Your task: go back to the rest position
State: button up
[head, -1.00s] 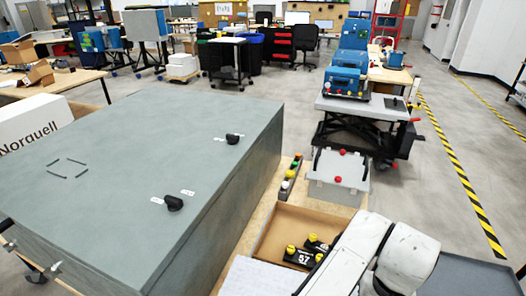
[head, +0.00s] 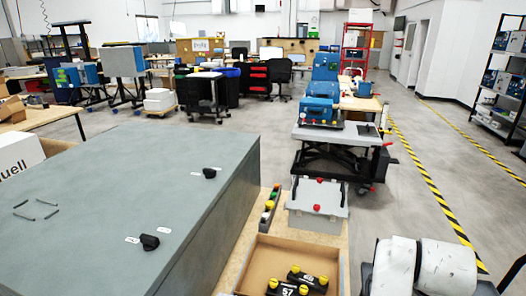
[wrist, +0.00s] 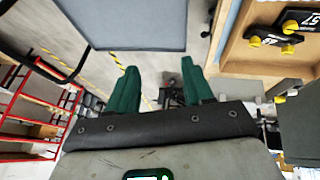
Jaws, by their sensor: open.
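My gripper (wrist: 160,82) shows in the wrist view with its two green fingers spread apart and nothing between them. Floor and distant clutter lie beyond the fingers. In the head view only the white links of my arm show at the lower right; the gripper itself is out of that picture. In the wrist view the gripper is apart from the wooden-walled box (wrist: 236,52) at the right, which holds black parts with yellow knobs (wrist: 292,33).
In the head view a large grey cabinet (head: 120,190) fills the left. The open box (head: 255,262) with black parts (head: 297,282) stands at bottom centre, a grey case (head: 318,208) behind it. A wheeled cart (head: 335,135) stands beyond. Floor right of the cart is clear.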

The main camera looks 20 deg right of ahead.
jog(key=s+a+f+n+g+y, duration=0.1)
jog(key=s+a+f+n+y, duration=0.3)
jog(key=s+a+f, duration=1.2)
jog(key=shift+s+a+n+g+y, duration=0.3)
jog(key=shift+n+g, duration=0.1)
jog(key=shift+n, duration=0.2)
jog(key=shift+o, duration=0.5)
jog(key=shift+d+f, duration=0.1)
